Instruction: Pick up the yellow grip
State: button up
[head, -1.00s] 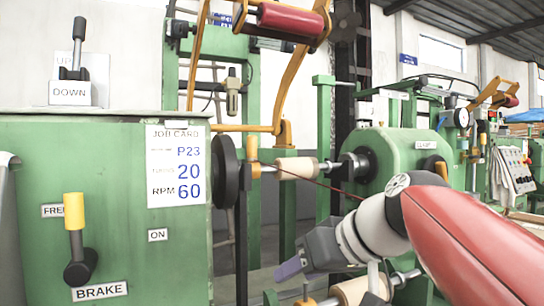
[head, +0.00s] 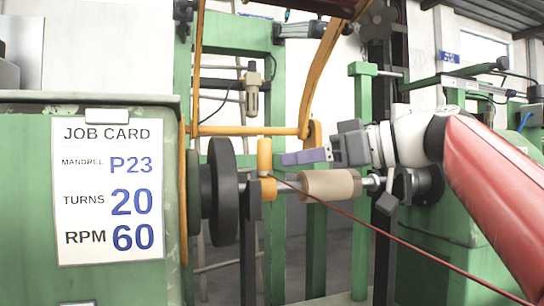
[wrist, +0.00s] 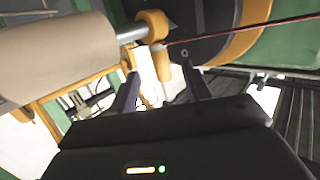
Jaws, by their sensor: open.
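The yellow grip (head: 264,157) is a short upright cylinder standing on a yellow collar (head: 268,190) on the shaft, just right of the black disc. My gripper (head: 285,158) points left at it from the right, at about the grip's height, with its fingertips close to it. In the wrist view the grip (wrist: 162,65) shows in the gap between the two fingertips of my open gripper (wrist: 160,77). Nothing is held. I cannot tell whether a finger touches the grip.
A tan cylinder (head: 330,185) sits on the shaft just below my gripper. A thin dark red wire (head: 400,237) runs from the collar to the lower right. The black disc (head: 224,192) and green machine stand left. Orange bars (head: 250,130) pass above.

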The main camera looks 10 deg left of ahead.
aim_at(271, 159)
jog(key=shift+w+a+r, duration=0.15)
jog(key=shift+w+a, duration=0.1)
jog(key=shift+a, duration=0.3)
jog(key=p+x, duration=0.2)
jog(key=x, duration=0.3)
jog(key=shift+a, duration=0.35)
jog(key=shift+w+a, duration=0.15)
jog(key=shift+a, duration=0.35)
grip_shut()
